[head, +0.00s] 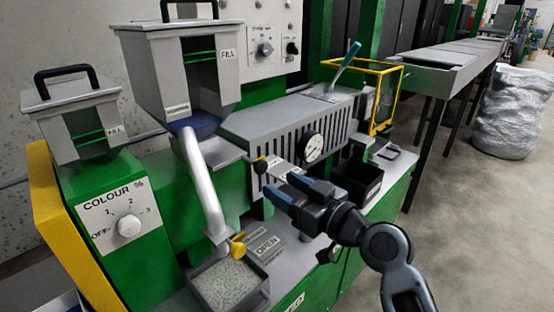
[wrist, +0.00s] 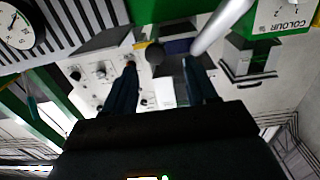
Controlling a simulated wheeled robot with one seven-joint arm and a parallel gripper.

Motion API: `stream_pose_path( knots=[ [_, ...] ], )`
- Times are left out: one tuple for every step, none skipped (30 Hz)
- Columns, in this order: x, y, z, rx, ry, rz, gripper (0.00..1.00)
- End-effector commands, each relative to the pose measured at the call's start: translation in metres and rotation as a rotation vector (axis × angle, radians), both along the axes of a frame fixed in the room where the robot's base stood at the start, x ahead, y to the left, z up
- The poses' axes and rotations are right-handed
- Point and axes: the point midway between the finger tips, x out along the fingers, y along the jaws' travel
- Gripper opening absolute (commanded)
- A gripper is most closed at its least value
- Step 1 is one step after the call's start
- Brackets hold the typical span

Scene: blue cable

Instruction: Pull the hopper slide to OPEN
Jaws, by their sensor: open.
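The large grey hopper (head: 180,65) with a FILL label stands on the green machine. Below it, a dark round knob (head: 260,165) sticks out toward my gripper; it looks like the slide's handle, though the slide plate itself is hard to make out. My gripper (head: 278,188) is open and empty, a little below and right of the knob in the head view. In the wrist view, which is upside down, the black knob (wrist: 155,54) appears between the two fingertips, beyond them. I see no contact. An OPEN label (head: 266,244) lies on the machine's lower deck.
A slanted metal pipe (head: 203,185) runs down to a tray of granules (head: 229,285) with a yellow handle (head: 238,246) above it. A slotted grey housing with a gauge (head: 313,148) and a black bin (head: 357,182) stand to the right.

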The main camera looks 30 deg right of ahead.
Motion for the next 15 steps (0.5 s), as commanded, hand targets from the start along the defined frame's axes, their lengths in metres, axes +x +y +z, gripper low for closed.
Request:
stream_pose_path(
  knots=[
    [0.004,-0.001,0.004,-0.004,-0.009,0.008,0.57],
    [0.006,-0.001,0.006,-0.005,-0.010,0.012,0.57],
    [0.008,0.000,0.008,-0.005,-0.012,0.016,0.57],
    [0.010,0.000,0.009,-0.007,-0.015,0.018,0.57],
    [0.012,0.001,0.010,-0.007,-0.015,0.019,0.57],
    [0.015,0.002,0.010,-0.007,-0.015,0.019,0.57],
    [0.018,0.003,0.010,-0.007,-0.015,0.019,0.57],
    [0.022,0.004,0.010,-0.007,-0.015,0.019,0.57],
    [0.027,0.006,0.011,-0.008,-0.015,0.019,0.57],
    [0.032,0.008,0.011,-0.008,-0.014,0.020,0.57],
    [0.036,0.009,0.011,-0.008,-0.014,0.019,0.57],
    [0.043,0.011,0.011,-0.007,-0.015,0.018,0.57],
    [0.047,0.012,0.011,-0.007,-0.015,0.018,0.57],
    [0.051,0.014,0.010,-0.007,-0.014,0.018,0.57],
    [0.057,0.016,0.010,-0.007,-0.014,0.018,0.57]
  ],
)
